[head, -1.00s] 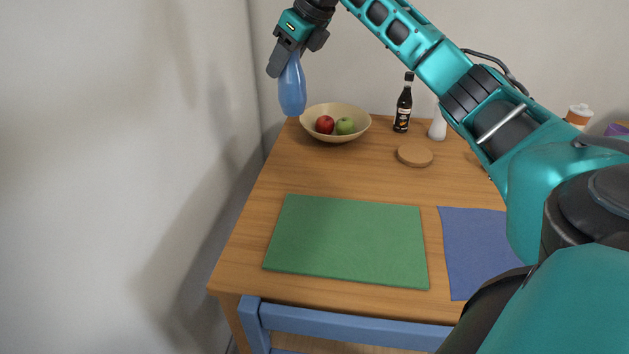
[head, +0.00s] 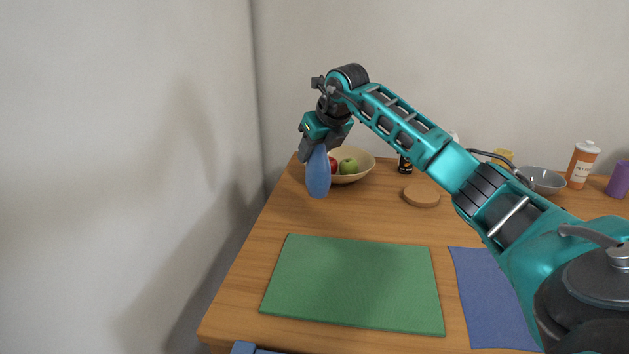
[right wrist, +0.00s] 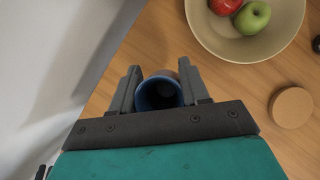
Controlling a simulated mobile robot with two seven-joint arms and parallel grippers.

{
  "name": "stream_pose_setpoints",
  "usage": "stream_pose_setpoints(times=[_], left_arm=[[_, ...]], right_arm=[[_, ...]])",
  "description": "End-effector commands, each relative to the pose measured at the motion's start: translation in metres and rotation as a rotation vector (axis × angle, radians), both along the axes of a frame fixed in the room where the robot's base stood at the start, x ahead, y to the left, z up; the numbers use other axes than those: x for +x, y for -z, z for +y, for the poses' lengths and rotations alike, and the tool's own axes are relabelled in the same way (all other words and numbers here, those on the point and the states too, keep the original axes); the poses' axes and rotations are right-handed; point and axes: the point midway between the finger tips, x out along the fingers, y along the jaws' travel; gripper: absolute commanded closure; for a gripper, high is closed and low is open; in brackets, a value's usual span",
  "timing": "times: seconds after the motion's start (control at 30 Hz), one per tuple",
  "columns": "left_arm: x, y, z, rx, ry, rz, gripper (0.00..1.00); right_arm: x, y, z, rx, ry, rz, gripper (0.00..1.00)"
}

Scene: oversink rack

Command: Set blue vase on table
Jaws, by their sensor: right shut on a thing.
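The blue vase (head: 318,174) hangs upright below my right gripper (head: 318,150), near the table's back left corner in the head view. My right gripper is shut on its neck. In the right wrist view, the vase's open mouth (right wrist: 158,93) shows between the two fingers (right wrist: 158,88). The wooden table (head: 250,262) lies beneath. I cannot tell whether the vase's bottom touches the table. My left gripper is out of view.
A bowl (head: 362,166) with a red and a green apple stands close beside the vase. A round coaster (head: 421,196), a green mat (head: 352,285) and a blue cloth (head: 492,300) lie on the table. A wall borders the left. Bare wood lies between vase and green mat.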

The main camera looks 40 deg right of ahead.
Motion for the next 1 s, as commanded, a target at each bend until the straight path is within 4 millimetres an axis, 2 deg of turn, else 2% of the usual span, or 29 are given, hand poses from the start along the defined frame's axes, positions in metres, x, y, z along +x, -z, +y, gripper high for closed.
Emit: stream_pose_setpoints(times=[0.03, 0.27, 0.5, 0.83, 0.87, 1.0], left_arm=[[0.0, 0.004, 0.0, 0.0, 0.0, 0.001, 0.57], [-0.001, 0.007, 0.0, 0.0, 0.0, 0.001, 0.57], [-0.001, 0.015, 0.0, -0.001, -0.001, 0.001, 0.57], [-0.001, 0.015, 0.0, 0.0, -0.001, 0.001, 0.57], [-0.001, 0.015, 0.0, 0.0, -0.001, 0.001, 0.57], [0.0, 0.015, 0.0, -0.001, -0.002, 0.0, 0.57]], right_arm=[[0.0, 0.008, 0.0, 0.001, -0.001, -0.002, 0.97], [0.0, 0.023, 0.0, 0.001, -0.001, -0.002, 0.97], [0.0, 0.057, 0.001, 0.0, -0.001, -0.001, 0.97], [0.0, 0.059, 0.0, 0.0, -0.001, -0.002, 0.97], [0.0, 0.059, 0.0, 0.0, -0.001, -0.001, 0.53], [0.0, 0.059, 0.0, 0.0, -0.001, -0.001, 0.4]])
